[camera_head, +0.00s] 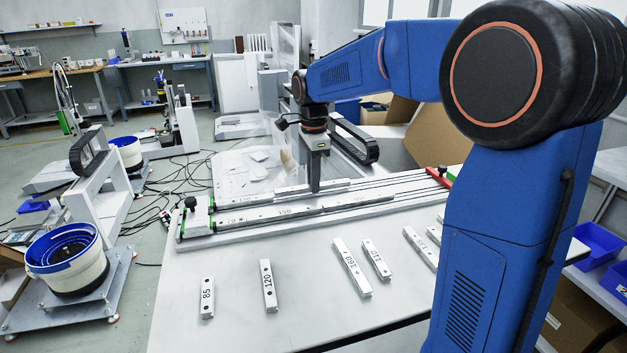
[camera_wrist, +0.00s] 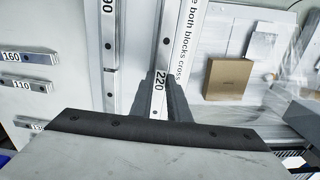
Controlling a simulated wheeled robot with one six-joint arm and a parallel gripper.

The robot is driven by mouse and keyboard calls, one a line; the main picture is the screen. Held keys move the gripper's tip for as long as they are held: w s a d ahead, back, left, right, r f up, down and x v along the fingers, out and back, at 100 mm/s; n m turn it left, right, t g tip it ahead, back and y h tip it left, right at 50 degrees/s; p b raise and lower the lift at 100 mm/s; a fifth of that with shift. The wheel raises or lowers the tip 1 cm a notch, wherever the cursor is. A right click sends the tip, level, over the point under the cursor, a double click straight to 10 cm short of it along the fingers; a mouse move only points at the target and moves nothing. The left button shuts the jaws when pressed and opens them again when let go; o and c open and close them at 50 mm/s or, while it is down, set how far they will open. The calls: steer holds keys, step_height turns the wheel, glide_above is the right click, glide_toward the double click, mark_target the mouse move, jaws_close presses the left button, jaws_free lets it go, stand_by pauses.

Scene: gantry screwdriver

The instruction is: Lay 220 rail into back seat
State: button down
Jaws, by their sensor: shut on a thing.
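The 220 rail (camera_wrist: 158,81) is a pale bar with a dark-edged top, its label readable in the wrist view. My gripper (camera_wrist: 160,92) is shut across it, one dark finger on each side. In the head view my gripper (camera_head: 314,188) points straight down at the back row of the long fixture, and the held rail (camera_head: 336,184) shows there beside the fingers. The rail lies along the back seat's direction. The fingers hide part of the rail and seat, so I cannot tell whether it is fully seated.
A front row of rails (camera_head: 285,211) fills the nearer seat. Loose rails lie on the table front: 85 (camera_head: 207,298), 120 (camera_head: 268,286), 160 (camera_head: 352,267), 110 (camera_head: 376,259) and others. A black cable chain (camera_head: 358,142) and a cardboard box (camera_wrist: 228,78) lie beyond the fixture.

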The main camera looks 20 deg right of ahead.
steer(key=shift+f, duration=0.55)
stand_by(0.4)
steer(key=c, duration=1.6)
jaws_free()
step_height(320, 180, up, 17)
steer(key=shift+r, duration=0.2)
steer(key=shift+r, duration=3.45)
